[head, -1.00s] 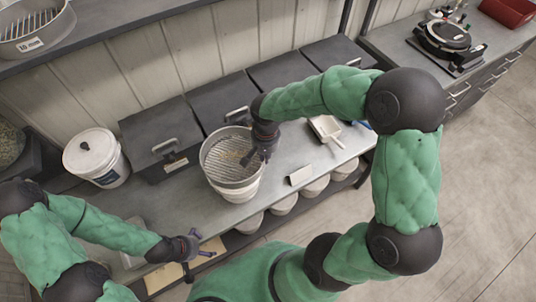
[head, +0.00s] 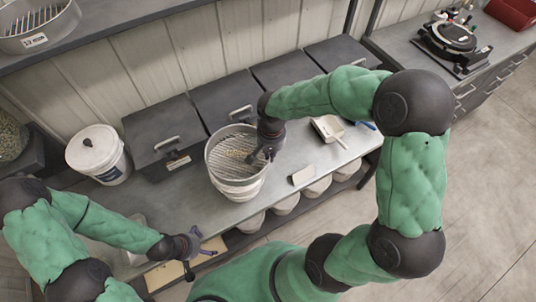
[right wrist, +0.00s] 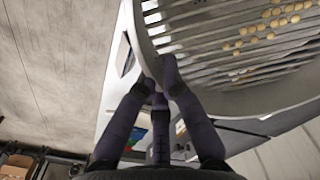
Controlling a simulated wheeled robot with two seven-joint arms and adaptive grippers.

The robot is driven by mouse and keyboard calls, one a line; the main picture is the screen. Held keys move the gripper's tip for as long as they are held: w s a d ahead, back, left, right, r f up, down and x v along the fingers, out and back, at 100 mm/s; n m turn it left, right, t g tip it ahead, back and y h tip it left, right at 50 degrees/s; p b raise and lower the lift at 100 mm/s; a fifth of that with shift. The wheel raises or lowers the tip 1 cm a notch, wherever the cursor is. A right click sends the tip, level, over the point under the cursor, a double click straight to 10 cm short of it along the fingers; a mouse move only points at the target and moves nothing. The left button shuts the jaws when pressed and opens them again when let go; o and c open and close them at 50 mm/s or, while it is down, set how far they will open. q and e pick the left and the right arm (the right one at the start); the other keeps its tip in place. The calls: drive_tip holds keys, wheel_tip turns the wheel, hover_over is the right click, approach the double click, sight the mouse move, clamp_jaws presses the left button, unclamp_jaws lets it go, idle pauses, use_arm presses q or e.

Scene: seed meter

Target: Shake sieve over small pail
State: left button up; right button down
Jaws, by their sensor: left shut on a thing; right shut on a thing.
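A round metal sieve (head: 216,172) with a slotted floor sits over the white small pail (head: 240,194) on the bench; it looks level or nearly so. Several pale seeds (right wrist: 268,25) lie on its slats, bunched on one side in the right wrist view. My right gripper (head: 263,155) is shut on the sieve's near-right rim; it also shows in the right wrist view (right wrist: 158,82). My left gripper (head: 203,243) is low at the bench's front edge, apart from the sieve. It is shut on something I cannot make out. The inside of the pail is hidden.
A lidded white bucket (head: 98,155) stands left of the sieve. Dark bins (head: 222,104) line the back wall. A white scoop (head: 329,128) and a small card (head: 302,175) lie to the right. Several pale containers (head: 285,205) sit under the bench edge.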

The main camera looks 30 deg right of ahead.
drive_tip(key=shift+a, duration=1.05)
drive_tip(key=shift+d, duration=0.15)
drive_tip(key=shift+d+b, duration=0.3)
drive_tip(key=shift+d, duration=0.65)
